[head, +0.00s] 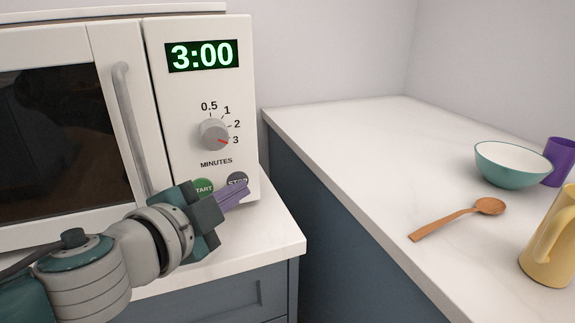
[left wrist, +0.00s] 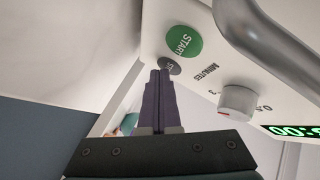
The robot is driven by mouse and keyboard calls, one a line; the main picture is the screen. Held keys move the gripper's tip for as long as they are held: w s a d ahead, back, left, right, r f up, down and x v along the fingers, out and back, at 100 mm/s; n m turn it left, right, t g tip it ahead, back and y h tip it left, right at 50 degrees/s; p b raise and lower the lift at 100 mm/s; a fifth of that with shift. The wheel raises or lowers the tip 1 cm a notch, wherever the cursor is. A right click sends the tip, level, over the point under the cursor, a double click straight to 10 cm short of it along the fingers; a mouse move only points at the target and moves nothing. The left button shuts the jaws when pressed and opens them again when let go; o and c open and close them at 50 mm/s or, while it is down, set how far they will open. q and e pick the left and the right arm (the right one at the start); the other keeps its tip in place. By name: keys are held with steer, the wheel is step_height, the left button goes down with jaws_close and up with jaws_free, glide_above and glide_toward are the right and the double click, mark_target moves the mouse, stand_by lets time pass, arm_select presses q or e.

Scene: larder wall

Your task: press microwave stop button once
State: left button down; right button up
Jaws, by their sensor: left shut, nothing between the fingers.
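The white microwave (head: 245,110) stands on the counter at the left, its door shut. Its green display (head: 202,55) reads 3:00, and the dial (head: 214,135) points at 3. The grey stop button (head: 237,180) sits low on the panel, right of the green start button (head: 203,187); both are partly covered by my left gripper. My left gripper (head: 243,187) is shut and empty, its purple fingertips at the stop button. In the left wrist view the fingertips overlap the stop button (left wrist: 168,66), beside the start button (left wrist: 184,42); I cannot tell whether they touch. My right gripper is out of view.
The microwave's door handle (head: 130,125) stands out left of the panel, close to my left arm. On the right counter (head: 350,150) are a teal bowl (head: 512,170), a purple cup (head: 560,160), a wooden spoon (head: 455,219) and a yellow jug (head: 555,245).

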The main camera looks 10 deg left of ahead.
arm_select(q)
steer(key=shift+s+d, duration=0.35)
steer(key=shift+s, duration=0.25)
steer(key=shift+s+d, duration=0.75)
steer(key=shift+s, duration=0.3)
steer(key=shift+s+d, duration=0.7)
steer(key=shift+s, duration=0.3)
steer(key=shift+r+p, duration=0.1)
steer(key=shift+p, duration=0.2)
